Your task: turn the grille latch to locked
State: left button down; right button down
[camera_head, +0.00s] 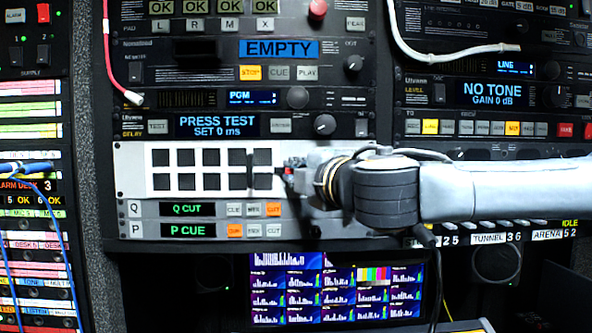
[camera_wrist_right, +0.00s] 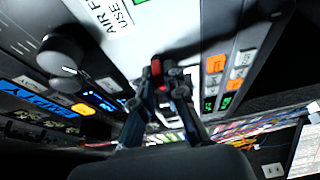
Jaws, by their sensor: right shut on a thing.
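The white grille panel (camera_head: 155,186) with rows of black square openings sits in the middle rack in the head view. My right arm reaches in from the right, and my right gripper (camera_head: 284,172) is at the panel's right end. A little red shows at its fingertips. In the wrist view the right gripper (camera_wrist_right: 158,72) is closed on a small latch with red parts (camera_wrist_right: 162,96), against the pale panel face. The fingers hide most of the latch, so its angle cannot be read. My left gripper is not in view.
Above the grille is a unit with a PRESS TEST display (camera_head: 217,125) and a knob (camera_head: 325,124). A red cable (camera_head: 108,50) hangs at upper left, and a monitor (camera_head: 335,290) is below.

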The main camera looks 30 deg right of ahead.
jog(key=shift+f, duration=0.1)
jog(key=c, duration=1.8)
grip_release()
jog(key=shift+o, duration=0.4)
jog(key=s+a, duration=0.2)
jog(key=s, duration=1)
